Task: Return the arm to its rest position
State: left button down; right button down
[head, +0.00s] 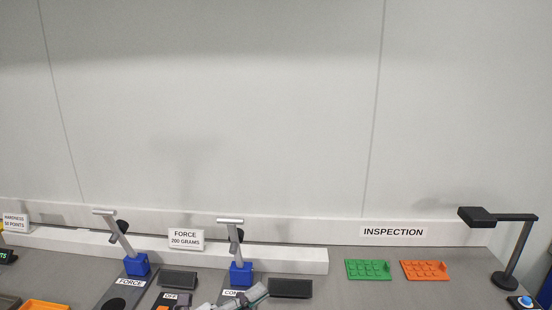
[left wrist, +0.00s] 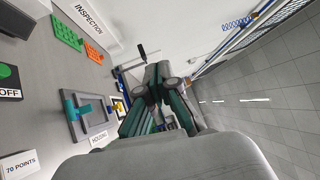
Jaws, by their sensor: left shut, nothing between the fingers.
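My left gripper (head: 248,298) shows at the bottom edge of the head view, in front of the second force stand, with most of it cut off by the frame. In the left wrist view, my left gripper (left wrist: 158,75) has its fingers together with nothing between them. It is in the air, apart from the bench items, with the grey floor to its right in that view. My right gripper is not seen in either view.
Two force stands with blue blocks (head: 137,265) (head: 241,273) stand on the grey bench. A green tray (head: 368,270) and an orange tray (head: 425,270) lie under the INSPECTION sign. A black lamp (head: 508,250) stands at right. A grey fixture (left wrist: 88,117) shows in the left wrist view.

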pick_arm(q)
jog(key=a+f+n+t+y, duration=0.4)
jog(key=a+n+t+y, duration=0.3)
jog(key=a+n+y, duration=0.85)
jog(key=s+a+f+n+g+y, duration=0.25)
jog(key=s+f+n+g, duration=0.2)
jog(key=f+n, duration=0.4)
jog(key=s+f+n+g, duration=0.1)
jog(key=s+f+g, duration=0.3)
jog(key=s, duration=0.3)
jog(key=s+d+f+n+g+h, duration=0.1)
jog(key=s+f+g, duration=0.25)
jog(key=s, duration=0.25)
jog(key=s+f+n+g, duration=0.1)
jog(key=s+f+g, duration=0.25)
jog(key=s, duration=0.35)
notch_tip(320, 180, down, 28)
jog(key=s+f+g, duration=0.1)
jog(key=s, duration=0.2)
jog(key=s+a+f+g, duration=0.1)
jog(key=s+a+f, duration=0.1)
jog(key=s+f, duration=1.2)
jog(key=shift+s+a, duration=0.3)
jog(key=shift+s, duration=0.4)
jog(key=shift+s, duration=0.1)
